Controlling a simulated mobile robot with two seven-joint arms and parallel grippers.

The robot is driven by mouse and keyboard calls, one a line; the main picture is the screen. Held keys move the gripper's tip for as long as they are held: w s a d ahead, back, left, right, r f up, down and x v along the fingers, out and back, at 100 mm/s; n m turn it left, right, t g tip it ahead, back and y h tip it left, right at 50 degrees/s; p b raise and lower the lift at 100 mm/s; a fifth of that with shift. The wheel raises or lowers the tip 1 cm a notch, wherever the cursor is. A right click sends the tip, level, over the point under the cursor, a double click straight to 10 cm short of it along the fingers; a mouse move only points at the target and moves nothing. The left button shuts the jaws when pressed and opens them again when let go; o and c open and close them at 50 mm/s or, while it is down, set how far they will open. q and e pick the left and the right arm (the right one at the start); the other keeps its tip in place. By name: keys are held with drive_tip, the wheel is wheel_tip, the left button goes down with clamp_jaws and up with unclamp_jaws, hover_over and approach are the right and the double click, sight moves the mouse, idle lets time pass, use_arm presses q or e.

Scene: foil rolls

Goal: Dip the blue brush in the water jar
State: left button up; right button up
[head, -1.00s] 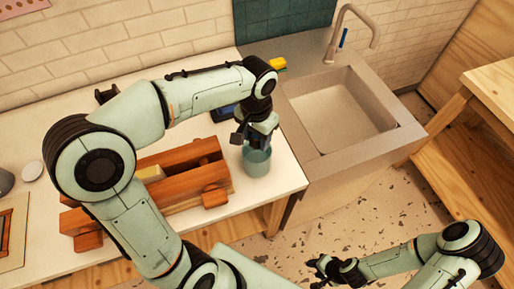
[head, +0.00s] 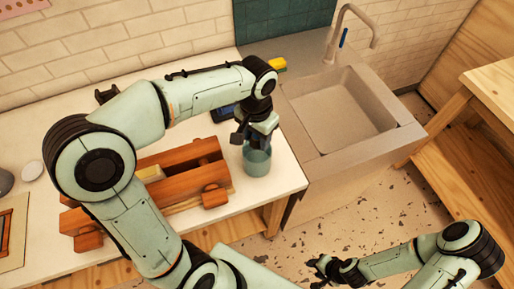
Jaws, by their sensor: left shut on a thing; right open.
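The water jar (head: 257,164) is a teal, see-through cup on the white counter near its right end. My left gripper (head: 256,140) is right above the jar, pointing down at its mouth. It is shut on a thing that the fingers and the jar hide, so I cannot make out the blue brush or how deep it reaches. My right gripper (head: 322,272) is open and empty, low in front of the counter, over the floor.
A wooden toolbox (head: 165,175) stands left of the jar, close to it. A yellow sponge (head: 278,65) is behind my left wrist. The counter's front edge is near the jar.

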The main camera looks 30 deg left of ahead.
use_arm(q)
drive_tip(key=shift+r+p, duration=0.65)
drive_tip(key=shift+r, duration=0.8)
drive_tip(key=shift+w+r, duration=0.2)
drive_tip(key=shift+r, duration=0.3)
drive_tip(key=shift+s, duration=0.2)
use_arm(e)
drive_tip(key=shift+w+r, duration=0.9)
drive_tip(key=shift+w, duration=0.25)
